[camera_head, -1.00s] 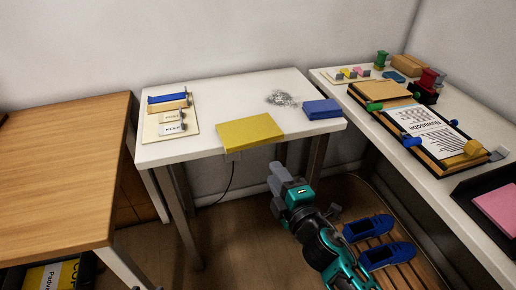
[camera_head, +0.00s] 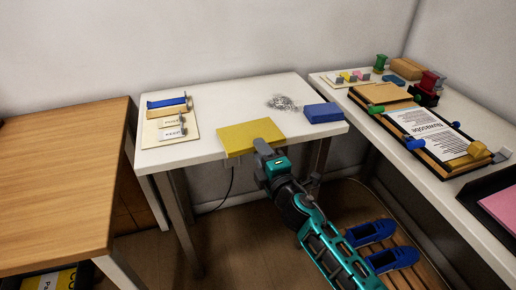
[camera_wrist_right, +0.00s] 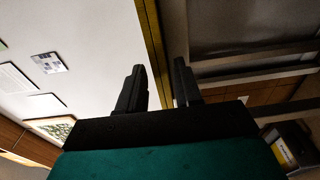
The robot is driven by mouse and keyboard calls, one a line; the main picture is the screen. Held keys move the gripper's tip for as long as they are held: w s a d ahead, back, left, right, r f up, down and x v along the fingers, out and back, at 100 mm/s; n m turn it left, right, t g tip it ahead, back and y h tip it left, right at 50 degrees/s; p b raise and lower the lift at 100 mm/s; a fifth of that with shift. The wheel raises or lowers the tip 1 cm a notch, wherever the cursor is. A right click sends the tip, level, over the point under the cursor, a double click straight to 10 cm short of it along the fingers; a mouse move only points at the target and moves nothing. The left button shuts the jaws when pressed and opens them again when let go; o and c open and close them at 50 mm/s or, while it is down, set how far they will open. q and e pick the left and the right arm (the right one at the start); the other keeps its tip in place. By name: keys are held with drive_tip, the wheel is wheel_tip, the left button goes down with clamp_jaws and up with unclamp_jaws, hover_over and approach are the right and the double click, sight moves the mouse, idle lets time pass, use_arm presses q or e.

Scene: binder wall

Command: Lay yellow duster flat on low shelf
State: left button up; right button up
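The yellow duster (camera_head: 250,137) lies flat at the front edge of the white table (camera_head: 215,150), its front edge slightly over the table edge. My right gripper (camera_head: 262,148) is at the duster's front edge, its fingers overlapping it in the head view. In the right wrist view the gripper (camera_wrist_right: 159,75) has its two dark fingers apart, with a thin yellow strip of the duster (camera_wrist_right: 153,40) between them. A gap shows beside the strip, so the fingers are not closed on it. My left gripper is not in view. I cannot tell which surface is the low shelf.
A blue block (camera_head: 322,112) and a grey tangled pile (camera_head: 283,102) lie near the duster. A label board (camera_head: 168,130) is at the table's left. A wooden table (camera_head: 60,170) stands left, a crowded white counter (camera_head: 440,180) right.

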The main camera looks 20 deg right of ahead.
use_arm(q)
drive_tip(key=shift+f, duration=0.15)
use_arm(e)
drive_tip(key=shift+w+a, duration=0.1)
drive_tip(key=shift+w, duration=0.55)
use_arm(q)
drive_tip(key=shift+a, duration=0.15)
use_arm(e)
clamp_jaws()
use_arm(q)
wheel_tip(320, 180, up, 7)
drive_tip(key=p, duration=0.7)
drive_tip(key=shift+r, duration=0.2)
use_arm(e)
drive_tip(key=s+d+r, duration=0.1)
drive_tip(key=s+r, duration=0.2)
drive_tip(key=s, duration=0.4)
drive_tip(key=s+r, duration=0.4)
drive_tip(key=s, duration=0.3)
drive_tip(key=shift+d+r, duration=0.3)
drive_tip(key=shift+d, duration=0.1)
